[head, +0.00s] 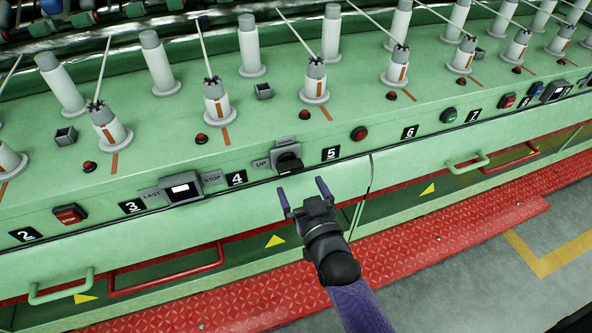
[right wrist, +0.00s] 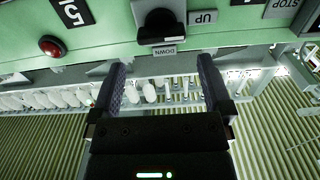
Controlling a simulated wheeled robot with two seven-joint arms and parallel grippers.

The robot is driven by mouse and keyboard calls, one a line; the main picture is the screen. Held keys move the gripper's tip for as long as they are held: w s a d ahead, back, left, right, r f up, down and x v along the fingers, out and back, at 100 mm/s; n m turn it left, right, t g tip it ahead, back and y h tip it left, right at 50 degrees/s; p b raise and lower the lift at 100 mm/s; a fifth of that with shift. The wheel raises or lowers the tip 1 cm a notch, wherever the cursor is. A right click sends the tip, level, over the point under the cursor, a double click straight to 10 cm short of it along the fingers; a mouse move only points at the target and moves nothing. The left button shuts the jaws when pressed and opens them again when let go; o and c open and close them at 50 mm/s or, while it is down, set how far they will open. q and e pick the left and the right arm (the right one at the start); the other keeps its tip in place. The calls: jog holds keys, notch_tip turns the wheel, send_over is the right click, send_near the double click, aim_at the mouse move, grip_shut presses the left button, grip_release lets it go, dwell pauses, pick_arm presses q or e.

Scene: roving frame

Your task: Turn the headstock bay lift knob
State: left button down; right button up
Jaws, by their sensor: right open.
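The lift knob (head: 289,163) is a black rotary knob on the green machine's front panel, between the number 4 and 5 plates, with an UP label (head: 261,164) to its left. In the right wrist view the black knob (right wrist: 160,25) is at the top centre, with UP and DOWN labels beside it. My right gripper (head: 304,191) is open and empty, just below and in front of the knob, apart from it. Its two fingers (right wrist: 160,80) point toward the panel with the knob beyond them. My left gripper is not in view.
Red and green handle bars, including a red one (head: 168,272), stick out below the panel. Bobbin posts stand on the ledge above. A red tread step (head: 430,249) runs along the floor.

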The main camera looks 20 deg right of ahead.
aim_at(292, 171)
jog(key=w+b, duration=0.1)
jog(key=w, duration=0.3)
jog(key=shift+w+a+f, duration=0.1)
jog(key=shift+w+a, duration=0.05)
jog(key=shift+w, duration=0.45)
jog(key=shift+c, duration=0.7)
jog(key=c, duration=0.9)
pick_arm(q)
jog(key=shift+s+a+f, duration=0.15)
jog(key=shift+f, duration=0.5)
